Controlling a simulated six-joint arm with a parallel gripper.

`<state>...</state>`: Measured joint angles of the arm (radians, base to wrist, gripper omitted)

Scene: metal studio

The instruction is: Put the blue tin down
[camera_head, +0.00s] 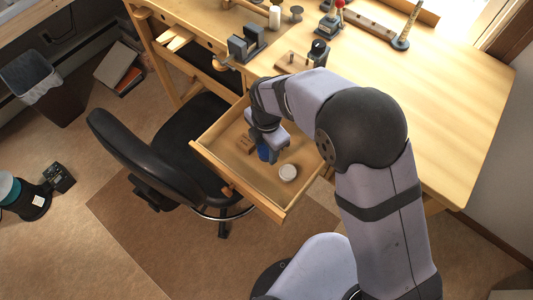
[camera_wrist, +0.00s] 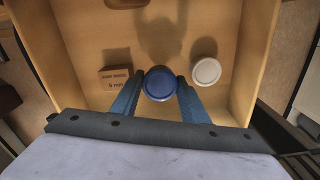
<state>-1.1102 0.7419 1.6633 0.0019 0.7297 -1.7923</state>
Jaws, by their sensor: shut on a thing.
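The blue tin (camera_wrist: 160,84) is round with a blue lid. It sits between the two fingers of my gripper (camera_wrist: 158,92), which is shut on it. In the head view the tin (camera_head: 264,152) shows as a small blue patch under my gripper (camera_head: 266,146), inside the open drawer (camera_head: 215,135). The drawer is pale wood, and its floor (camera_wrist: 85,40) shows around the tin in the wrist view. A shadow lies on the floor beyond the tin. I cannot tell whether the tin touches the floor.
A white round lid or tin (camera_wrist: 206,71) lies right of the blue tin. A small brown labelled box (camera_wrist: 116,78) lies to its left. Another brown thing (camera_wrist: 126,3) is at the far wall. A black chair (camera_head: 140,150) stands against the drawer's left side. The workbench (camera_head: 430,110) is behind.

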